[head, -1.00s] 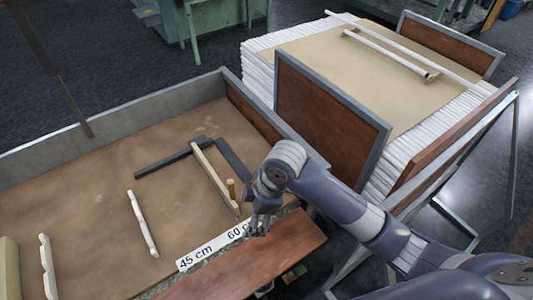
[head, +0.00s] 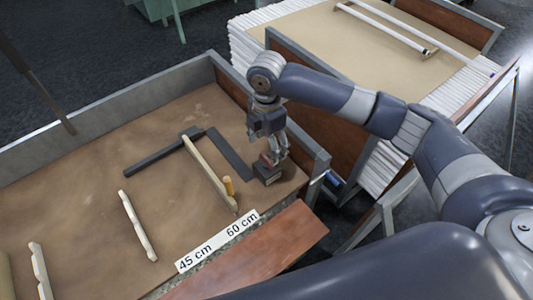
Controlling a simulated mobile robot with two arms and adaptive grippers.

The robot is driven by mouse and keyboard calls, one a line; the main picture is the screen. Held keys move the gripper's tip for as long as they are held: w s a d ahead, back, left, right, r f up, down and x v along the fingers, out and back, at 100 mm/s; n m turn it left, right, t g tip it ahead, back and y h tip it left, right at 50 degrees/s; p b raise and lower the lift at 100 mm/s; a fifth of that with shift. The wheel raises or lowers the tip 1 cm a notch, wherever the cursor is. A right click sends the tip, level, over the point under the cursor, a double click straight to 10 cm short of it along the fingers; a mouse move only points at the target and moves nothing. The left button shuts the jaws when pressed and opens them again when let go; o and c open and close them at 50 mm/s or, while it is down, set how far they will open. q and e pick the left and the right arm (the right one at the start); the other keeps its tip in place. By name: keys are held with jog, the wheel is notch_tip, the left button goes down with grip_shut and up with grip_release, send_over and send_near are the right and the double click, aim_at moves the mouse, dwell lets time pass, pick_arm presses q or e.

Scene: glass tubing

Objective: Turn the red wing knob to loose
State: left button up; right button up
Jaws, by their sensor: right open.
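A small dark block (head: 266,176) sits at the right end of the wooden tray. A reddish part, which looks like the red wing knob (head: 268,160), shows on top of it, partly hidden by my fingers. My right gripper (head: 272,156) points down over the block with its fingers open around or close beside the reddish part. I cannot tell whether they touch it, and the knob's angle is too small to read. My left gripper is not in view.
Dark flat bars (head: 230,155) and a pale wooden strip (head: 208,172) with a short peg (head: 228,186) lie left of my gripper. A white strip marked 45 cm and 60 cm (head: 217,241) runs along the front. The grey-edged tray wall (head: 318,170) stands close on the right.

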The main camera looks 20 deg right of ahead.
aim_at(267, 158)
notch_tip(267, 158, down, 6)
jog(key=shift+r, duration=0.15)
jog(key=c, duration=1.1)
